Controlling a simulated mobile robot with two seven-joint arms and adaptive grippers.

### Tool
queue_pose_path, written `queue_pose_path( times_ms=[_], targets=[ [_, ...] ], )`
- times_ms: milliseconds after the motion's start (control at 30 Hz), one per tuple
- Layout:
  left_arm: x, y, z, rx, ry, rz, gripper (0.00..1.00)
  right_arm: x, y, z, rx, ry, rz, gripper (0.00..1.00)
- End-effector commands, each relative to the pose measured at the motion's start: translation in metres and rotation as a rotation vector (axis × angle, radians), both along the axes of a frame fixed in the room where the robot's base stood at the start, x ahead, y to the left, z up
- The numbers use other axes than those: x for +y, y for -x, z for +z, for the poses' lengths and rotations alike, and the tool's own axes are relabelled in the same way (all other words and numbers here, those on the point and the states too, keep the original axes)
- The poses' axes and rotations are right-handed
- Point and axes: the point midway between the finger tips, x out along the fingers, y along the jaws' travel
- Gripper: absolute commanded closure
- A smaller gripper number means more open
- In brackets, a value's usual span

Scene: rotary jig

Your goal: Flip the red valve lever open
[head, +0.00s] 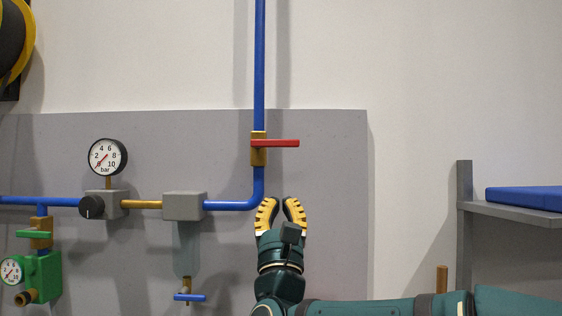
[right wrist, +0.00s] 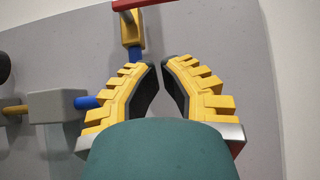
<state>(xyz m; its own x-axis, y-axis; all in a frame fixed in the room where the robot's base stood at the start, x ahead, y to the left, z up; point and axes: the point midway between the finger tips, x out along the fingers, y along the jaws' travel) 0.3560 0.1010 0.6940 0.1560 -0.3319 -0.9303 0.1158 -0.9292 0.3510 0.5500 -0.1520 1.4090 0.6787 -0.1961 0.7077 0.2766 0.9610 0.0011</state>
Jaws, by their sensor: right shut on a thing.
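The red valve lever (head: 276,143) lies level and points right, across the upright blue pipe, on a brass valve body (head: 258,157). In the right wrist view, part of the red lever (right wrist: 132,4) shows at the top edge, above the brass valve body (right wrist: 133,30). My right gripper (head: 280,202) is below and slightly right of the valve in the head view, apart from the lever. Its yellow fingers are drawn in, with a narrow gap at the tips (right wrist: 160,66). I see nothing between them. My left gripper is not in view.
The grey panel (head: 330,160) carries a gauge (head: 108,157), a black knob (head: 92,207), a grey box (head: 184,206), a green-handled valve (head: 37,234) and a small blue handle (head: 190,297). A shelf with a blue item (head: 525,196) stands at right. The panel right of the lever is clear.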

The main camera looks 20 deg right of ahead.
Motion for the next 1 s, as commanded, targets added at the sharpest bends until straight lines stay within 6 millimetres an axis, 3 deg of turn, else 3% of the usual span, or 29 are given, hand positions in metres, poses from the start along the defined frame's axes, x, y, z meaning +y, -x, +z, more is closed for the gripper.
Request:
queue_pose_path(
  times_ms=[333,600,1000],
  targets=[
    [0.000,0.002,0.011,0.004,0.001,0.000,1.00,-0.013,-0.047,0.050,-0.001,0.000,-0.001,1.00],
    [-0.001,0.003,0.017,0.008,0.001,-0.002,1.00,-0.013,-0.045,0.082,0.000,0.001,0.001,1.00],
    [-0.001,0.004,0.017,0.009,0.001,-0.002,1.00,-0.013,-0.045,0.087,0.001,0.000,0.001,1.00]
  ],
)
